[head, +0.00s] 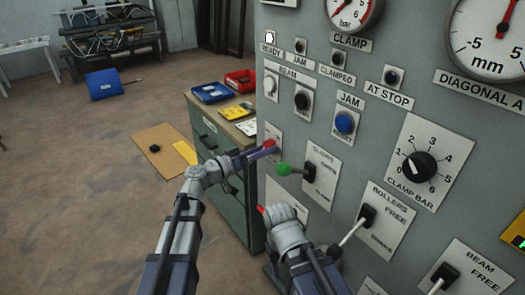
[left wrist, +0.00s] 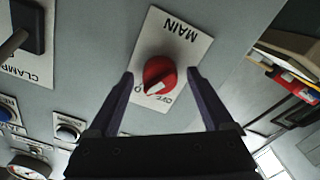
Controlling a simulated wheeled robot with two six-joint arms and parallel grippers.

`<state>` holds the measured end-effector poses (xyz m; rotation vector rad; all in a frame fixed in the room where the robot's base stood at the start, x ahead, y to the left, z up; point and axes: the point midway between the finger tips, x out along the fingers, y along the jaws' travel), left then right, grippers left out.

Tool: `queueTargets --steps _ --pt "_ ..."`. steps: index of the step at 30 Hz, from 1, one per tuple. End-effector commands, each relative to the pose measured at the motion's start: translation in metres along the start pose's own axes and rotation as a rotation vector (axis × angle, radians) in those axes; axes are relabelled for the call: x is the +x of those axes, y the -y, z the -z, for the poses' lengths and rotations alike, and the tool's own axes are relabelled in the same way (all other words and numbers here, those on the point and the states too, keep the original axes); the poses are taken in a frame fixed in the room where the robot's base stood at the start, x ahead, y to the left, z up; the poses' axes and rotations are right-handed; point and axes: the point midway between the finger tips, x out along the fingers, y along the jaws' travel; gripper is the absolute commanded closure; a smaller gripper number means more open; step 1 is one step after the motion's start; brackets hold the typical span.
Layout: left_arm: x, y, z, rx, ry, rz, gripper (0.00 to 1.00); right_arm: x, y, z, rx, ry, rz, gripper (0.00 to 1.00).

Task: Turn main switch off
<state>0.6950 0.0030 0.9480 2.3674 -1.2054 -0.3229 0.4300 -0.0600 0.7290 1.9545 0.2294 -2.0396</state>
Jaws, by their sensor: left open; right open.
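The main switch is a red round knob (left wrist: 159,72) with a white pointer mark, on a white plate (left wrist: 182,30) marked MAIN, seen upside down in the left wrist view. The pointer faces down-left in that view, near the small position lettering; I cannot tell the exact setting. In the head view the knob (head: 269,144) is on the grey panel's left edge, partly covered by my left gripper (head: 264,150). My left gripper is open, with one finger on each side of the knob; contact is unclear. My right gripper (head: 275,211) is low in front of the panel, its fingers mostly hidden.
A green-tipped clamp lever (head: 284,168) juts out just right of the left gripper. Below it are the rollers lever (head: 352,232) and another lever (head: 442,278). A green cabinet (head: 217,150) with blue and red trays stands behind the left arm.

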Motion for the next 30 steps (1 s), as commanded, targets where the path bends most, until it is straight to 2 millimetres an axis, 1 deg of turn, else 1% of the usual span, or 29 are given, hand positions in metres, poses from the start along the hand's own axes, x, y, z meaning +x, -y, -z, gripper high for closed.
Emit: queueTargets --steps 4,5,27,30 --pt "-0.0002 -0.0001 -0.0001 0.0 0.0 0.0 0.15 0.0 0.0 0.0 0.0 0.0 0.0 0.5" --pt "-0.0003 -0.0001 -0.0001 0.0 0.0 0.0 0.17 0.0 0.0 0.0 0.0 0.0 0.0 0.5" --pt "-0.0005 0.0 0.0 0.0 0.0 0.0 1.0 0.0 0.0 0.0 0.0 0.0 0.0 0.5" --pt "-0.0005 0.0 0.0 -0.002 0.0 0.0 1.0 0.0 0.0 0.0 0.0 0.0 0.0 0.5"
